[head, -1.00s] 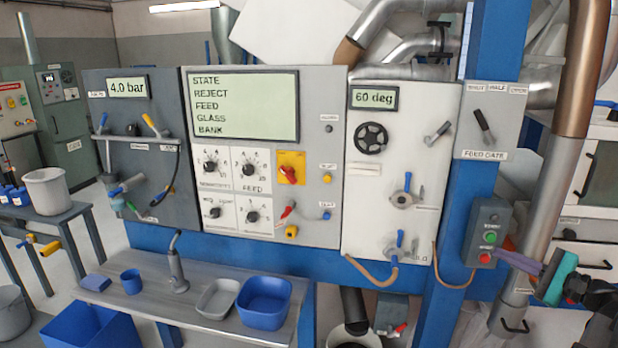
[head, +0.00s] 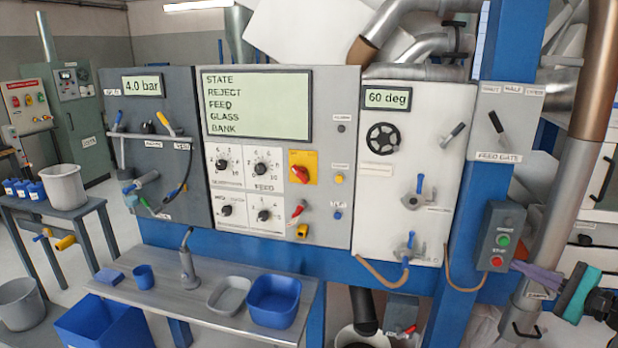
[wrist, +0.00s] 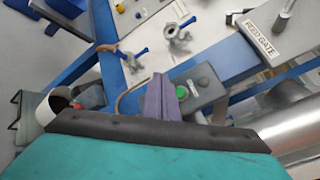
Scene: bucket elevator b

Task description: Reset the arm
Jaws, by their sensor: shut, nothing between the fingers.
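My gripper (head: 530,272) is at the lower right of the head view, with purple fingers pressed together and a teal body part behind them. The fingers are shut and hold nothing. In the wrist view the purple fingers (wrist: 161,100) point up the picture, beside the grey button box (wrist: 200,92) with its green button. In the head view the same button box (head: 497,238) hangs on the blue post, just left of and above the fingertips. I cannot tell whether the fingertips touch the box.
The control panel (head: 280,215) and the white panel with the handwheel (head: 382,138) stand left of my gripper. The FEED GATE plate (head: 505,105) is above. A large steel pipe (head: 560,195) runs close by. A bench (head: 205,300) holds a blue bin (head: 273,300) and a grey tray.

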